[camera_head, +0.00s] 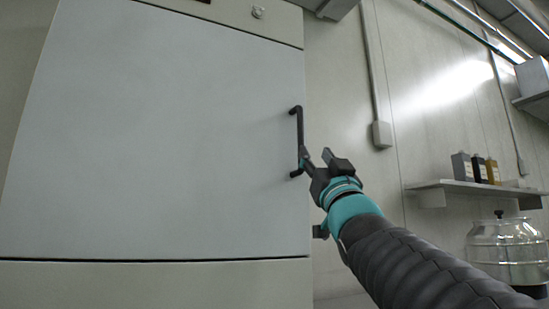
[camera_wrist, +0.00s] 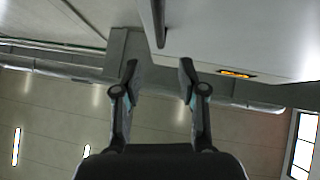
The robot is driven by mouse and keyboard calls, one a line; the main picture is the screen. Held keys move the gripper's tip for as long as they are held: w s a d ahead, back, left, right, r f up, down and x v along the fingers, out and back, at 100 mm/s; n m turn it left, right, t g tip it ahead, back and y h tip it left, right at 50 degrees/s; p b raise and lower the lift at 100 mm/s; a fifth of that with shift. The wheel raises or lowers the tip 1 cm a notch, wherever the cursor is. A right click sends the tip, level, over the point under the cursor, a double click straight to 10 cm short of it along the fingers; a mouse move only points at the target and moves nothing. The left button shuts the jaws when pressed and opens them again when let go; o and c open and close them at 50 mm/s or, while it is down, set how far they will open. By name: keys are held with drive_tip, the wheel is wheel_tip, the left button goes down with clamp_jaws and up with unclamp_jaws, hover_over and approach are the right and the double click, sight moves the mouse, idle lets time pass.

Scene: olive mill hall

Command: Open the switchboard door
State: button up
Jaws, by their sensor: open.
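The switchboard door (camera_head: 160,130) is a large, flat pale-grey panel filling the left of the head view, and it looks shut. Its black vertical bar handle (camera_head: 299,125) is at the door's right edge. My gripper (camera_head: 315,153) is open at the handle's lower end, and one finger overlaps the handle in the picture. In the wrist view the two fingers of my gripper (camera_wrist: 158,66) are spread with nothing between them. The dark handle (camera_wrist: 158,25) there lies just beyond the fingertips, roughly in line with the gap. Whether a finger touches the handle I cannot tell.
A wall shelf (camera_head: 475,188) with several bottles (camera_head: 480,168) is on the right, above a shiny metal vessel (camera_head: 507,245). A conduit with a grey box (camera_head: 382,134) runs down the wall right of the cabinet. The space directly before the door looks clear.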

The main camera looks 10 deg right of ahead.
sight(302, 134)
drive_tip(key=p+x, duration=0.4)
drive_tip(key=x, duration=0.8)
drive_tip(key=shift+w+r, duration=0.15)
drive_tip(key=shift+w, duration=0.15)
drive_tip(key=shift+c, duration=0.2)
clamp_jaws()
